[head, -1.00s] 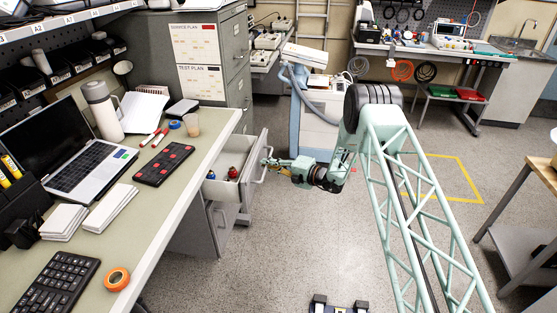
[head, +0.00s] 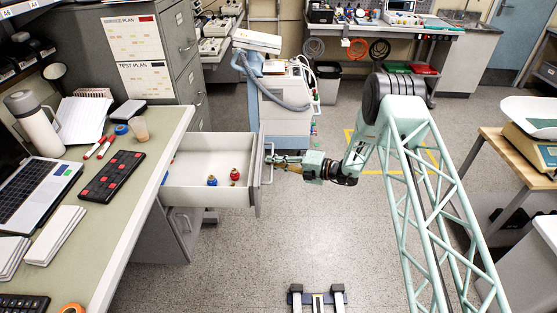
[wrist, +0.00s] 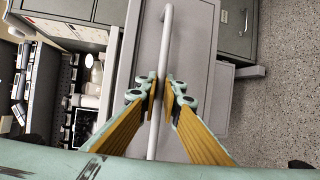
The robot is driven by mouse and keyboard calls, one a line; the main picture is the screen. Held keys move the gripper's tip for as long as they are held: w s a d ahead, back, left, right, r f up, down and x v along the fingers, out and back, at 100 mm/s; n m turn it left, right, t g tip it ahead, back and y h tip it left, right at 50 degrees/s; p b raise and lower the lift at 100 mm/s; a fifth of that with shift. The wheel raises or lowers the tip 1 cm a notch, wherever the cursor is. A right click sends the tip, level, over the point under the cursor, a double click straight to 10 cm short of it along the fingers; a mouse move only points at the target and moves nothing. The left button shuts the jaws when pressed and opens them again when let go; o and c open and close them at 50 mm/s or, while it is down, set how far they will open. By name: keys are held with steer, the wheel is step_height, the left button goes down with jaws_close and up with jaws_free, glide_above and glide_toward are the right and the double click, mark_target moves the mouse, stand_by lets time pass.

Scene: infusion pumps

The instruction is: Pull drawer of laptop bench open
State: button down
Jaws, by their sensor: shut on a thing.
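The drawer (head: 212,196) of the laptop bench (head: 112,226) is pulled well out to the right in the head view. Its white inside shows, with a small blue-and-red item (head: 212,181) and a red item (head: 234,175) in it. My gripper (head: 270,159) is at the outer face of the drawer front. In the wrist view, my gripper (wrist: 160,98) has its two fingers on either side of the pale bar handle (wrist: 166,40), shut on it. The drawer front (wrist: 132,70) lies just behind the handle.
A grey filing cabinet (head: 150,50) stands behind the bench. A pump cart (head: 286,100) is beyond the drawer. A wooden-topped table (head: 510,150) with a scale stands at the right. The floor (head: 340,235) between the bench and that table is mostly clear.

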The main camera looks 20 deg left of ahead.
steer(key=shift+w+d, duration=0.15)
steer(key=shift+d, duration=0.15)
steer(key=c, duration=2.8)
jaws_free()
steer(key=shift+d, duration=0.15)
steer(key=shift+s+d+r, duration=0.1)
steer(key=shift+d+r, duration=0.25)
steer(key=shift+d, duration=1.55)
steer(key=shift+s+d+r, duration=0.1)
steer(key=shift+d+r, duration=0.25)
steer(key=shift+d, duration=1.6)
steer(key=shift+s+d+r, duration=0.1)
steer(key=shift+d+r, duration=0.25)
steer(key=shift+d, duration=1.55)
steer(key=shift+r, duration=0.1)
